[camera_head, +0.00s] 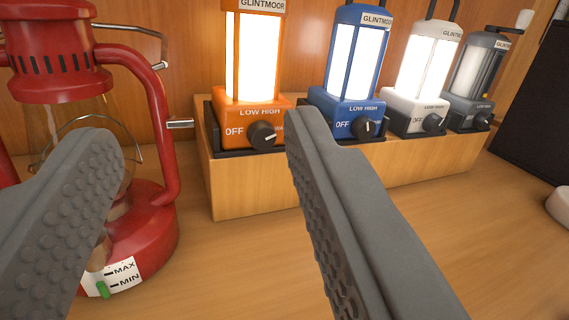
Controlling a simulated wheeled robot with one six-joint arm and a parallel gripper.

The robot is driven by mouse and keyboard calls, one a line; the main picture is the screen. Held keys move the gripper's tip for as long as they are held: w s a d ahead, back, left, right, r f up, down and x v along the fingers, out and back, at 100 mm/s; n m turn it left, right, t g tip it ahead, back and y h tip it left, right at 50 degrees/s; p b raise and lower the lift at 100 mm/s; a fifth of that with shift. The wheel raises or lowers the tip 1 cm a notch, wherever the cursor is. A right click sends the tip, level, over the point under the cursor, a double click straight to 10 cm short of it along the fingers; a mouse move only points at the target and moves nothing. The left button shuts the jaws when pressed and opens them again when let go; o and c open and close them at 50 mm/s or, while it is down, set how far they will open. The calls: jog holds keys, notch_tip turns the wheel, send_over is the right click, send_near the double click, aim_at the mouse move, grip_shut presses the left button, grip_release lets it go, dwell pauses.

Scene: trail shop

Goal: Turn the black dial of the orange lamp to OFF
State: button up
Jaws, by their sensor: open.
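The orange lamp (231,118) stands at the left end of a wooden riser, and its tall panel glows white. Its black dial (262,135) is on the front of the base, with OFF printed to its left and LOW and HIGH above. The dial's exact pointer position is too small to tell. My gripper (198,135) is open and empty, its two grey, studded fingers wide apart in the foreground. The right fingertip appears just right of the dial in the picture; the left fingertip is farther left, over the red lantern. No contact with the dial shows.
The red lantern (165,140) stands close at left, partly behind my left finger. Right of the orange lamp on the wooden riser (255,188) are a lit blue lamp (345,110), a lit white lamp (402,110) and a dimmer grey lamp (465,105).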

aim_at(264, 141)
jog(key=w+d+f+g+y, duration=0.2)
jog(key=d+f+y, duration=0.1)
jog(key=d+f, duration=0.5)
jog(key=shift+n, duration=0.3)
jog(key=x, duration=1.7)
jog(key=shift+w+a+f, duration=0.1)
jog(key=shift+w+f, duration=0.25)
jog(key=shift+f, duration=0.05)
